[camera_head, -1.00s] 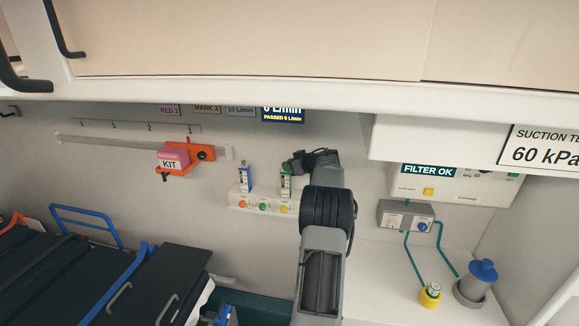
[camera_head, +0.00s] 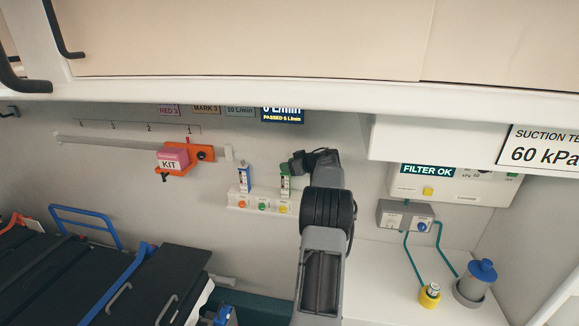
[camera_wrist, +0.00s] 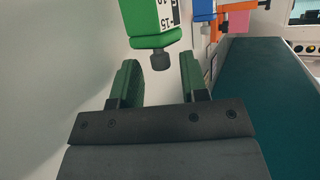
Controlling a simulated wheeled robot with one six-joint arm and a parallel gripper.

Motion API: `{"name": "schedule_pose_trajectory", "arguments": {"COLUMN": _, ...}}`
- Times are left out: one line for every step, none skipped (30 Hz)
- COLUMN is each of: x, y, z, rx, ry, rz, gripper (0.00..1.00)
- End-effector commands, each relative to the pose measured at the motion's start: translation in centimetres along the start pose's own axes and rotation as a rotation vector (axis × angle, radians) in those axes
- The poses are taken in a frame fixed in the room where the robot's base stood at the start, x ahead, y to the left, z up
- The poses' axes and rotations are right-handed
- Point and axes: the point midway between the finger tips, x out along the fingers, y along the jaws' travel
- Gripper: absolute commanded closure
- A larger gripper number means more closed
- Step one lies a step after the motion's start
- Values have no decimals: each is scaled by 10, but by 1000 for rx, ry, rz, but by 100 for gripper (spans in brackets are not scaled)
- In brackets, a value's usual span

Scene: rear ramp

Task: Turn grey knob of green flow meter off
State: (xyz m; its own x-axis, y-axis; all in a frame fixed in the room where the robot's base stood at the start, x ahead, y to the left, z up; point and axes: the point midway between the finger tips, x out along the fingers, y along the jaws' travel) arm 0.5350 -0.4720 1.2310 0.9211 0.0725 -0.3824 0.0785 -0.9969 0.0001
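The green flow meter (camera_head: 286,183) stands on the white wall panel, just left of my gripper. In the wrist view its green body (camera_wrist: 150,22) with white scale is at the top, and the grey knob (camera_wrist: 160,60) sticks out below it. My gripper (camera_wrist: 160,75) is open, its two green-padded fingers on either side of the knob's line. The knob shows between the fingertips; I see gaps on both sides and no contact.
A blue flow meter (camera_head: 245,178) stands left of the green one. The white outlet panel (camera_head: 232,200) has orange, green and yellow round outlets. An orange holder (camera_head: 203,153) with a pink kit is on the rail further left. A grey suction box (camera_head: 405,215) is at right.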

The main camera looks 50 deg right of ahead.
Motion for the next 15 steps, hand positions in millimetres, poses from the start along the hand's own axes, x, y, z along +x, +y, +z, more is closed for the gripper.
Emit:
{"name": "schedule_pose_trajectory", "arguments": {"x": 0, "y": 0, "z": 0, "rx": 0, "ry": 0, "rz": 0, "gripper": 55}}
{"name": "schedule_pose_trajectory", "arguments": {"x": 0, "y": 0, "z": 0, "rx": 0, "ry": 0, "rz": 0, "gripper": 55}}
{"name": "schedule_pose_trajectory", "arguments": {"x": 0, "y": 0, "z": 0, "rx": 0, "ry": 0, "rz": 0, "gripper": 55}}
{"name": "schedule_pose_trajectory", "arguments": {"x": 0, "y": 0, "z": 0, "rx": 0, "ry": 0, "rz": 0, "gripper": 55}}
{"name": "schedule_pose_trajectory", "arguments": {"x": 0, "y": 0, "z": 0, "rx": 0, "ry": 0, "rz": 0, "gripper": 55}}
{"name": "schedule_pose_trajectory", "arguments": {"x": 0, "y": 0, "z": 0, "rx": 0, "ry": 0, "rz": 0, "gripper": 55}}
{"name": "schedule_pose_trajectory", "arguments": {"x": 0, "y": 0, "z": 0, "rx": 0, "ry": 0, "rz": 0, "gripper": 55}}
{"name": "schedule_pose_trajectory", "arguments": {"x": 0, "y": 0, "z": 0, "rx": 0, "ry": 0, "rz": 0, "gripper": 55}}
{"name": "schedule_pose_trajectory", "arguments": {"x": -2, "y": 0, "z": 0, "rx": 0, "ry": 0, "rz": 1, "gripper": 55}}
{"name": "schedule_pose_trajectory", "arguments": {"x": -4, "y": 0, "z": 0, "rx": 0, "ry": 0, "rz": 1, "gripper": 55}}
{"name": "schedule_pose_trajectory", "arguments": {"x": -6, "y": 1, "z": 1, "rx": 0, "ry": 0, "rz": 2, "gripper": 55}}
{"name": "schedule_pose_trajectory", "arguments": {"x": -11, "y": 1, "z": 1, "rx": 0, "ry": 1, "rz": 3, "gripper": 55}}
{"name": "schedule_pose_trajectory", "arguments": {"x": -15, "y": 1, "z": 1, "rx": 0, "ry": 1, "rz": 3, "gripper": 55}}
{"name": "schedule_pose_trajectory", "arguments": {"x": -19, "y": 1, "z": 1, "rx": 0, "ry": 1, "rz": 3, "gripper": 55}}
{"name": "schedule_pose_trajectory", "arguments": {"x": -26, "y": 1, "z": 1, "rx": 0, "ry": 1, "rz": 3, "gripper": 55}}
